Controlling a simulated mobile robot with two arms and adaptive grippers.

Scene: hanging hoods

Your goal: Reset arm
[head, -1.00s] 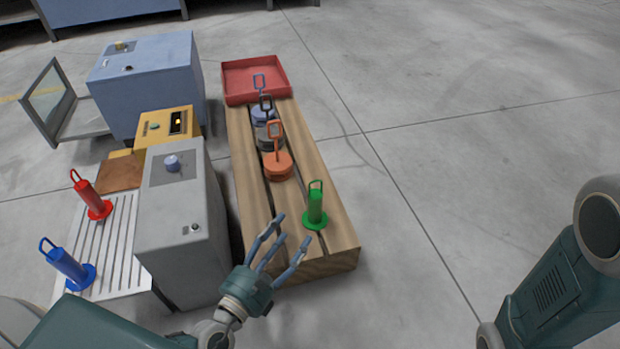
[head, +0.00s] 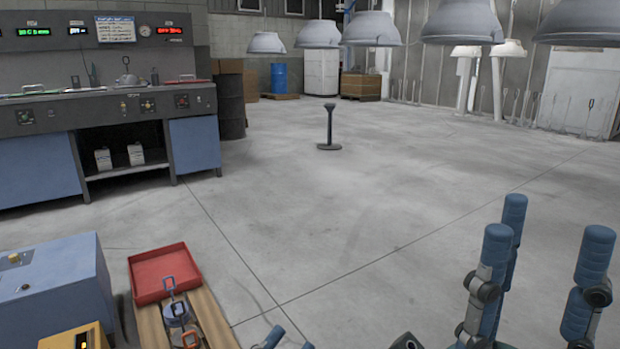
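My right gripper (head: 548,235) stands at the lower right of the head view. Its blue-padded fingers point up, spread apart, with nothing between them. Only the fingertips of my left gripper (head: 285,340) show at the bottom edge. They are apart and hold nothing that I can see; the rest of that hand is out of view. Left of them is a wooden bench (head: 214,318) with a red tray (head: 163,273) at its far end. Handled weights, one greyish-blue (head: 176,312) and one with an orange handle (head: 190,339), stand on the bench.
A blue machine box (head: 55,290) and a yellow unit (head: 75,338) are at the lower left. A control counter (head: 100,110) stands behind. A dark post (head: 329,128) stands on the open floor. Several grey hoods (head: 372,30) hang above. The middle floor is clear.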

